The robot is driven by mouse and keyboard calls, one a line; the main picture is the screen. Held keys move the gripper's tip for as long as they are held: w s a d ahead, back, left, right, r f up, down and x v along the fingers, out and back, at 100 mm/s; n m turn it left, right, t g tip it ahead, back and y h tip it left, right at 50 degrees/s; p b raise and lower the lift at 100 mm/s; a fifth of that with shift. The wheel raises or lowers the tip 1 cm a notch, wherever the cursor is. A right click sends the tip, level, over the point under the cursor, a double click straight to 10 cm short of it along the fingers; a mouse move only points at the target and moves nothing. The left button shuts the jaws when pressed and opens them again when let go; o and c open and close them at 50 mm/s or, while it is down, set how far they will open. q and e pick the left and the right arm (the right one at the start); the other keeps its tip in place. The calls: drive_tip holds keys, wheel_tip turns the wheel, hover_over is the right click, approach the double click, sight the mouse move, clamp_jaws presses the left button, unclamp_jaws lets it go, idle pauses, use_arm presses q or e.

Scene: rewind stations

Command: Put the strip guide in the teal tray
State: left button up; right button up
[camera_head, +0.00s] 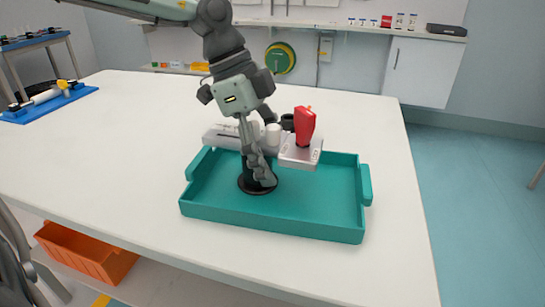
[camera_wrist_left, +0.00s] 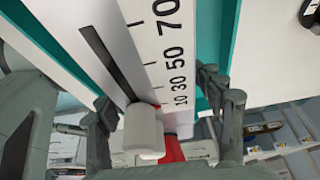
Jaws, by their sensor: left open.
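The teal tray (camera_head: 310,228) lies on the white table. A pale device, which I take to be the strip guide (camera_head: 298,156), is at its back wall, with a white slotted bar, a white knob and a red upright part. Whether it rests on the rim or hangs above the tray is unclear. In the left wrist view the strip guide (camera_wrist_left: 140,40) shows a black slot and a printed scale. My left gripper (camera_head: 267,150) is open, its fingers over the tray and to either side of the knob (camera_wrist_left: 143,130). My right gripper is out of view.
A black round-based piece (camera_head: 258,187) stands in the tray, partly behind my finger. The tray's right half is clear. A blue board (camera_head: 50,102) with a roller lies at the table's far left. An orange bin (camera_head: 85,250) sits below the front edge.

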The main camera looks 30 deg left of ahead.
use_arm(q)
drive_tip(key=shift+r, duration=0.15)
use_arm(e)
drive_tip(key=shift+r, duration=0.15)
use_arm(q)
drive_tip(key=shift+a+r, duration=0.1)
drive_tip(key=shift+r, duration=0.2)
drive_tip(key=p+v, duration=0.1)
drive_tip(key=v, duration=0.9)
drive_tip(key=shift+a+r, duration=0.2)
drive_tip(key=shift+r, duration=0.1)
drive_tip(key=shift+s+a+r, duration=0.1)
drive_tip(key=shift+s+r, duration=0.05)
drive_tip(key=shift+r, duration=0.1)
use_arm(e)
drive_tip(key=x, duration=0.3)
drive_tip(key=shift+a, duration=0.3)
